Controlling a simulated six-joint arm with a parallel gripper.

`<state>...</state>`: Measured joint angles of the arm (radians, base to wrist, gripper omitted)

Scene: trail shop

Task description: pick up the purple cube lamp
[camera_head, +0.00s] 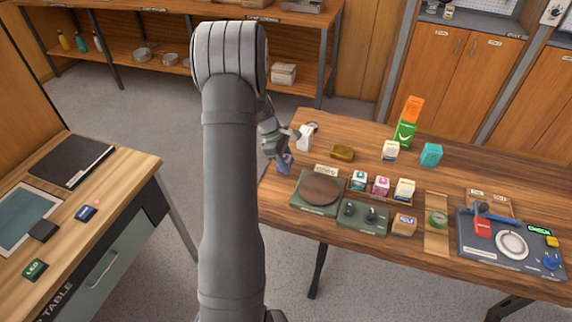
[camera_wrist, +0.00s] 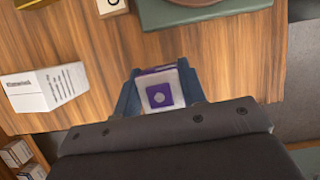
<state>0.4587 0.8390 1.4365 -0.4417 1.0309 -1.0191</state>
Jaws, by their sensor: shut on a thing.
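The purple cube lamp (camera_wrist: 160,95) shows in the wrist view as a small cube with a pale face and a purple square with a light dot. My gripper (camera_wrist: 162,88) is shut on it, with a blue finger on each side. In the head view the purple lamp (camera_head: 285,165) is small and partly hidden by my gripper (camera_head: 284,158), near the left end of the wooden table (camera_head: 330,132). I cannot tell whether the lamp touches the table or is just above it.
A white box (camera_head: 307,135) stands close by, and a brass-coloured block (camera_head: 342,152) lies behind to the right. A green board with a round brown disc (camera_head: 320,188) lies to the right of the gripper. The table's left edge is near.

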